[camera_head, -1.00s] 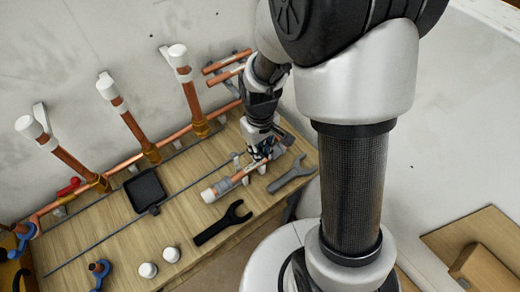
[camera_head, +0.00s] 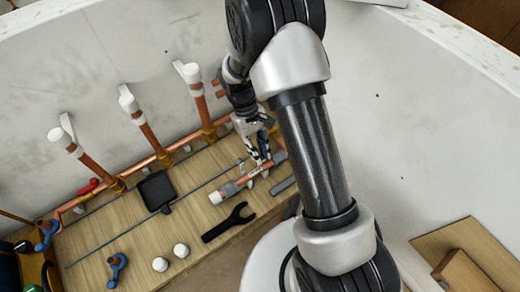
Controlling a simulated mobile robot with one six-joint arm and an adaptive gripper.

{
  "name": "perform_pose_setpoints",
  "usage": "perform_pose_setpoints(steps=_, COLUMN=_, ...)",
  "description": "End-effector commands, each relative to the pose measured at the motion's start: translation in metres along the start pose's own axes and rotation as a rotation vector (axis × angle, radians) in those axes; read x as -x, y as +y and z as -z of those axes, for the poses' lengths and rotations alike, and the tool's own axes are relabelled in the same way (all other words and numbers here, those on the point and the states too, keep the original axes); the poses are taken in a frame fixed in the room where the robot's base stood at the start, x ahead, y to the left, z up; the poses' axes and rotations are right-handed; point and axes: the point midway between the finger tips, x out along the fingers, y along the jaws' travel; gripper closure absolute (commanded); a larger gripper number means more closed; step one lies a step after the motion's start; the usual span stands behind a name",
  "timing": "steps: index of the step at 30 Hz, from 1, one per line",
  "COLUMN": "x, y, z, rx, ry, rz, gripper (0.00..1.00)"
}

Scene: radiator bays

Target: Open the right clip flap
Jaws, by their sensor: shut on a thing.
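A short copper pipe (camera_head: 245,180) with a white end cap (camera_head: 215,198) lies low over the right part of the wooden bench, held by grey clips (camera_head: 229,188). My gripper (camera_head: 258,166) reaches down to the right part of this pipe. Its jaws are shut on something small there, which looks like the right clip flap. The fingers hide most of the right clip, so the flap's angle cannot be seen.
A black open-end wrench (camera_head: 229,222) lies in front of the pipe, and part of a grey wrench (camera_head: 283,185) shows at right. A black tray (camera_head: 157,190), a long thin rod (camera_head: 135,216) and two white caps (camera_head: 170,257) are on the bench (camera_head: 105,245). Upright copper pipes (camera_head: 148,134) stand behind.

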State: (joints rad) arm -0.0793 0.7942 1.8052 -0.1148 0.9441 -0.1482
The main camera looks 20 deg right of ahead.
Motion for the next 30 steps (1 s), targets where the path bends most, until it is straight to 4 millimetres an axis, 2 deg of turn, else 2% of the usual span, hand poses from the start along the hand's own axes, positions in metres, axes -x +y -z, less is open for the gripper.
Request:
perform_pose_setpoints(steps=4, x=0.0, y=0.0, z=0.001, rx=0.0, ry=0.003, rz=0.0, gripper=1.0)
perform_pose_setpoints(steps=5, x=0.0, y=0.0, z=0.001, rx=0.0, ry=0.003, rz=0.0, gripper=0.82)
perform_pose_setpoints(steps=13, x=0.0, y=0.0, z=0.0, rx=0.0, ry=0.002, rz=0.0, gripper=0.64)
perform_pose_setpoints(steps=23, x=0.002, y=0.0, z=0.0, rx=0.0, ry=0.003, rz=0.0, gripper=0.64)
perform_pose_setpoints(steps=26, x=0.01, y=0.0, z=0.001, rx=0.0, ry=0.005, rz=0.0, gripper=0.64)
perform_pose_setpoints(steps=30, x=0.034, y=0.0, z=0.001, rx=0.0, ry=0.007, rz=-0.001, gripper=0.64)
